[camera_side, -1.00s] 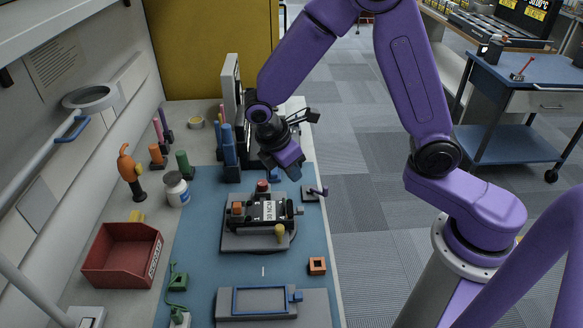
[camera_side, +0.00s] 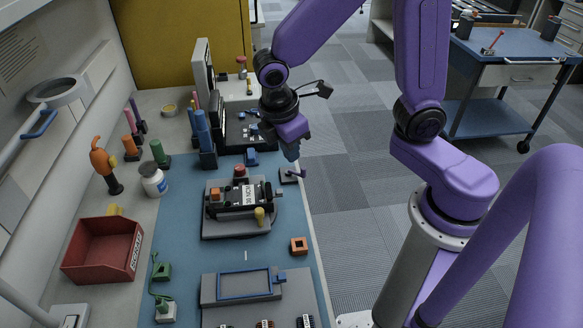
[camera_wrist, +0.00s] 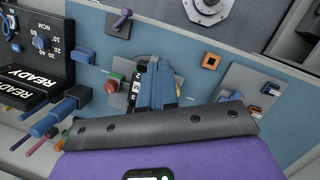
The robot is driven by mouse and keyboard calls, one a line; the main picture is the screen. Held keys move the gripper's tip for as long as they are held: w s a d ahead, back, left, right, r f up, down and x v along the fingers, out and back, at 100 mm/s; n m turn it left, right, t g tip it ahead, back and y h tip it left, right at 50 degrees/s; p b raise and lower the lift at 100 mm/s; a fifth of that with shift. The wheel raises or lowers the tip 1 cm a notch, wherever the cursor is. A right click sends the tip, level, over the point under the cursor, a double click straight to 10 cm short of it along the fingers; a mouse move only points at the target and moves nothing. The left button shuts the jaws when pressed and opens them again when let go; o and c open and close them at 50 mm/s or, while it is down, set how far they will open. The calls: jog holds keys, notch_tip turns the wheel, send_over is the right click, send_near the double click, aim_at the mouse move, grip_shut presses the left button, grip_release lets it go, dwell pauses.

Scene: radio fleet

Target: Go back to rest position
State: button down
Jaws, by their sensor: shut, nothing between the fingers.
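My gripper (camera_side: 291,150) is shut and empty. In the side view it hangs above the blue mat, behind and to the right of the radio unit (camera_side: 240,196) on its grey base, and apart from it. In the wrist view my gripper's blue fingers (camera_wrist: 156,88) are together and hide part of the radio unit (camera_wrist: 137,92). The unit has a white label, a red knob, an orange block and a yellow knob.
A red bin (camera_side: 103,249), a white jar (camera_side: 153,180) and an orange-handled tool (camera_side: 105,167) stand on the left. A grey tray with a blue frame (camera_side: 243,285) lies in front, near an orange square part (camera_side: 299,245). Blue upright holders (camera_side: 205,140) stand behind.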

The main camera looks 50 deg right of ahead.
jog(key=s+d+r+m+y, duration=0.1)
jog(key=s+r, duration=0.1)
jog(key=s, duration=0.6)
jog(key=s+d+r+y, duration=0.2)
jog(key=s, duration=0.5)
jog(key=shift+s+d+m, duration=0.3)
jog(key=shift+s+m, duration=0.1)
